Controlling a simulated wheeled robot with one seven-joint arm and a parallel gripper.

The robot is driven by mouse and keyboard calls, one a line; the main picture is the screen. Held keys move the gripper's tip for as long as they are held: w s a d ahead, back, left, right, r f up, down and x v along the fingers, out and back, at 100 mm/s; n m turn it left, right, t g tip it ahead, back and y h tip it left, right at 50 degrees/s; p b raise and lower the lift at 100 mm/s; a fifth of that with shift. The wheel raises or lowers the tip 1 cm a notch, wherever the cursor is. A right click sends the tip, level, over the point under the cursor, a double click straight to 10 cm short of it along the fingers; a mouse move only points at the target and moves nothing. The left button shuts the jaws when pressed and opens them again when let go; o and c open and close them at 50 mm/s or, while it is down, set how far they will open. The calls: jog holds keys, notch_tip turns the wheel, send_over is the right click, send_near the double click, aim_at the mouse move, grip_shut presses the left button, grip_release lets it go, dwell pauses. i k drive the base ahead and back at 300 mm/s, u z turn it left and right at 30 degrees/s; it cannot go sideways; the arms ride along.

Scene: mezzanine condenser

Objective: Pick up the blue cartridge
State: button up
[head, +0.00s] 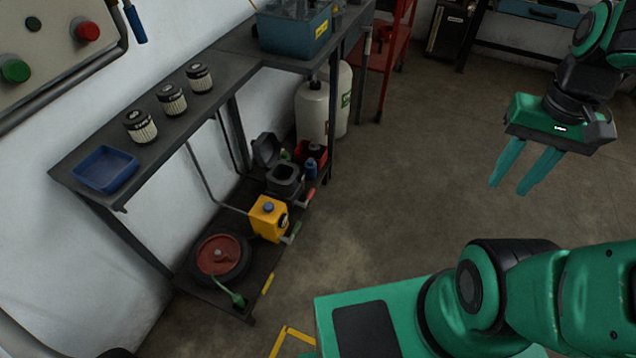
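My gripper (508,188) is at the upper right, over the floor. Its two green fingers point down and are apart, with nothing between them. It is well to the right of the shelf and far from the blue cylinder.
The dark upper shelf (120,135) overhangs part of the lower shelf and carries several black-and-white canisters (172,100) and a blue tray (106,169). A yellow container (268,218) and red-topped reel (219,256) stand below. The floor (400,190) between shelf and gripper is clear.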

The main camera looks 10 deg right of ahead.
aim_at(310, 165)
jog(key=u, duration=0.05)
jog(key=k, duration=0.9)
jog(key=z, duration=0.65)
jog(key=i, duration=2.2)
jog(key=u, duration=0.25)
